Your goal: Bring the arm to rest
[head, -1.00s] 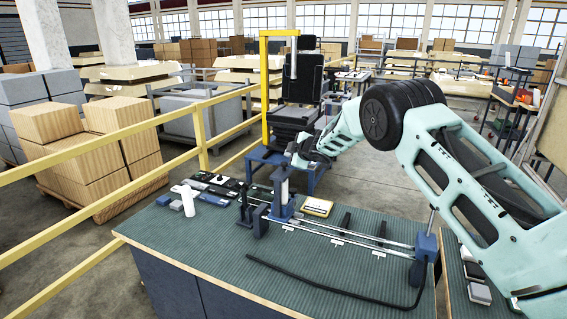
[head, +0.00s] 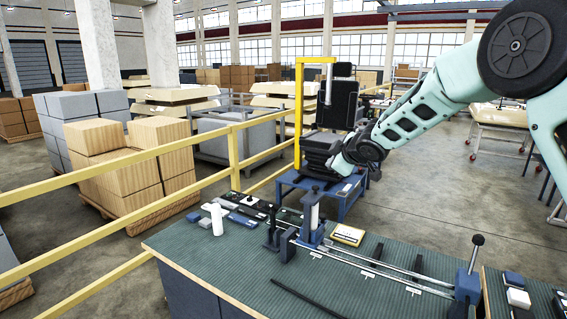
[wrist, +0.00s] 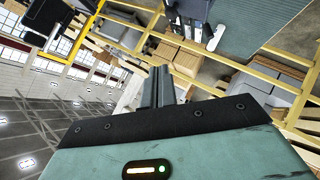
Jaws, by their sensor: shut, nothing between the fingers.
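My pale green arm reaches in from the upper right of the head view. My gripper (head: 336,168) shows small at its end, in line with the area above and behind the workbench (head: 225,265). In the wrist view the two dark fingers (wrist: 158,86) stand together, shut, with nothing held between them. The wrist view looks tilted, with the bench top (wrist: 262,22) at the upper right. In the head view the gripper appears apart from the upright post of the blue clamp fixture (head: 312,232).
A rail fixture with a blue end block (head: 467,286) runs along the bench. A white cylinder (head: 216,220) and a yellow-edged box (head: 347,234) stand on it. A black seat (head: 324,150) on a blue trolley (head: 318,186) is behind. A yellow railing (head: 150,205) runs at left.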

